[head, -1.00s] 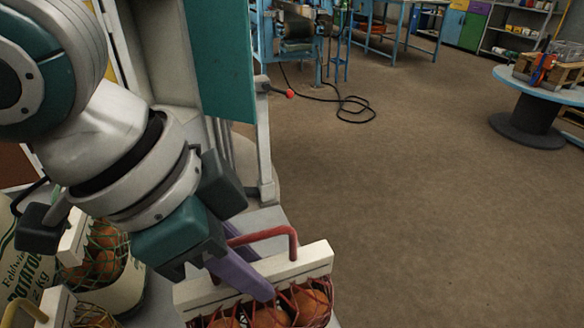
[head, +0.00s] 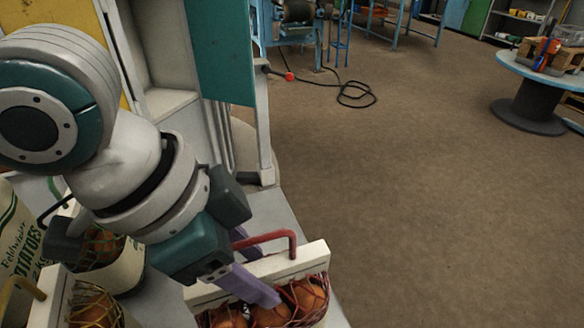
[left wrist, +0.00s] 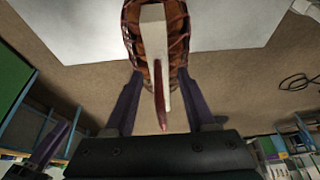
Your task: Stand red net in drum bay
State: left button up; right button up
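The red net (head: 270,318) holds orange round items under a white header bar with a red handle (head: 270,238). It is at the bottom of the head view, partly cut off, over a pale surface. My left gripper (head: 245,268) is at it, one purple finger across the front of the header. In the left wrist view the two fingers (left wrist: 158,85) stand apart on either side of the net (left wrist: 178,25), with the handle between them and gaps beside it. A purple finger (left wrist: 50,145) at the lower left there looks like my right gripper; its opening is unclear. I cannot identify the drum bay.
A printed potato sack (head: 20,245) stands at the far left. Brown floor (head: 420,190) is clear to the right; a black cable (head: 355,95) lies farther back.

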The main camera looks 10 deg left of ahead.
pick_arm(q)
jog(key=p+v, duration=0.2)
jog(key=v, duration=1)
jog(key=shift+r+p, duration=0.2)
jog(key=shift+p, duration=0.2)
jog(key=shift+d, duration=0.1)
